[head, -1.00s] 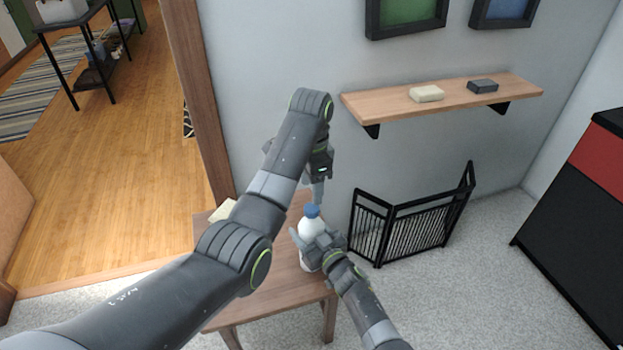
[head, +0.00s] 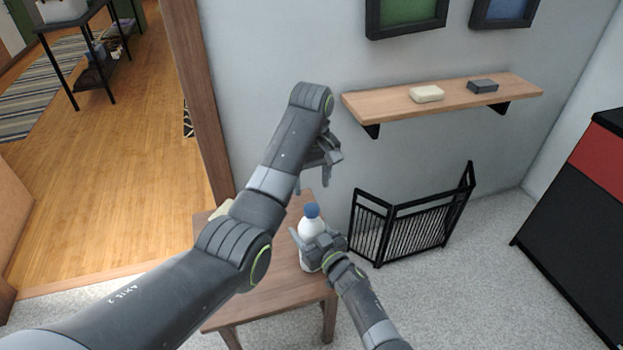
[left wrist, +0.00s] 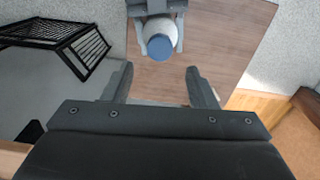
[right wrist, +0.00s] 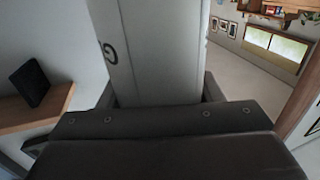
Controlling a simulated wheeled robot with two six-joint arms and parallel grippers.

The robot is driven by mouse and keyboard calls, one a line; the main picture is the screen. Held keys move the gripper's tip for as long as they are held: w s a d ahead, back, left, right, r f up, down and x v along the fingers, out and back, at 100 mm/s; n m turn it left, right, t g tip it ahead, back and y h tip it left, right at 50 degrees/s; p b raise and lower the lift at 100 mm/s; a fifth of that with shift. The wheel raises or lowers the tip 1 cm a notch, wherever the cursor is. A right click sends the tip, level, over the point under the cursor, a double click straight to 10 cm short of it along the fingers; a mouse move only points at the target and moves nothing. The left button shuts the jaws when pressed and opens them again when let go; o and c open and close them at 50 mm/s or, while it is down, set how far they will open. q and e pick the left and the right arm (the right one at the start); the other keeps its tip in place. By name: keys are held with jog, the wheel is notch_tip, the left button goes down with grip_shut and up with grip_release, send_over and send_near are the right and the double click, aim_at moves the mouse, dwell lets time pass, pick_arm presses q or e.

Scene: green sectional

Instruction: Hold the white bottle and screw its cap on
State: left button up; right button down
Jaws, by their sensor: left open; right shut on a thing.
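The white bottle (head: 311,228) stands upright over the small wooden table, with its blue cap (head: 312,211) sitting on top. How tightly the cap is seated cannot be told. My right gripper (head: 310,247) is shut around the bottle's body from the near right. In the right wrist view a pale surface with a dark letter (right wrist: 160,50), apparently the bottle, fills the gap between the fingers. My left gripper (head: 313,184) is open and empty, pointing down just above the cap and apart from it. In the left wrist view the cap (left wrist: 160,46) lies beyond the spread fingers, roughly centred between them.
The wooden table (head: 262,292) has bare room left of the bottle. A pale object on it is partly hidden behind my left arm. A black folding gate (head: 410,225) stands to the right. A wall shelf (head: 445,97) holds two small blocks.

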aim_at(311, 208)
pick_arm(q)
jog(key=n, duration=0.3)
jog(key=shift+r, duration=0.15)
jog(key=shift+n, duration=0.3)
jog(key=shift+f, duration=4.05)
